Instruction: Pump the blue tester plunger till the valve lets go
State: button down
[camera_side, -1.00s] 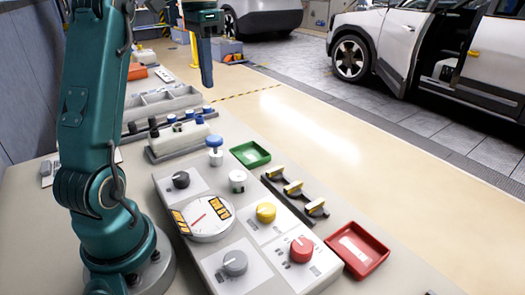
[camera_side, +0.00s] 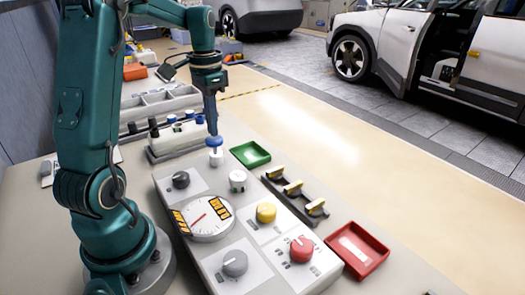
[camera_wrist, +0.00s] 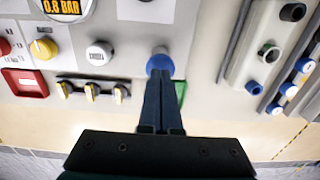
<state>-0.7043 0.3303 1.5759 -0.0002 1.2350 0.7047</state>
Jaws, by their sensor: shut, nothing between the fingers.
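The blue tester plunger (camera_side: 214,142) stands on its white base (camera_side: 216,158) at the far end of the grey panel. My gripper (camera_side: 212,133) points straight down with its closed fingertips at the top of the plunger, touching or very nearly so. In the wrist view the shut fingers (camera_wrist: 160,105) reach the blue knob (camera_wrist: 159,64) and hide part of it. The round gauge (camera_side: 204,217) shows a red needle. In the wrist view its display (camera_wrist: 62,6) reads 0.8 BAR. A white cap (camera_side: 237,179), which may be the valve, sits beside the plunger on the panel.
Black, yellow (camera_side: 266,212), grey and red (camera_side: 301,249) knobs stand on the panel. A green tray (camera_side: 250,154), a rack of yellow-handled parts (camera_side: 292,189) and a red tray (camera_side: 357,249) lie to the right. A holder with blue-capped parts (camera_side: 178,138) is behind.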

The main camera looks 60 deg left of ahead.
jog(key=shift+f, duration=0.4)
jog(key=shift+f, duration=0.1)
jog(key=shift+f, duration=1.35)
notch_tip(320, 180, up, 14)
jog(key=shift+r, duration=0.25)
dwell(0.8)
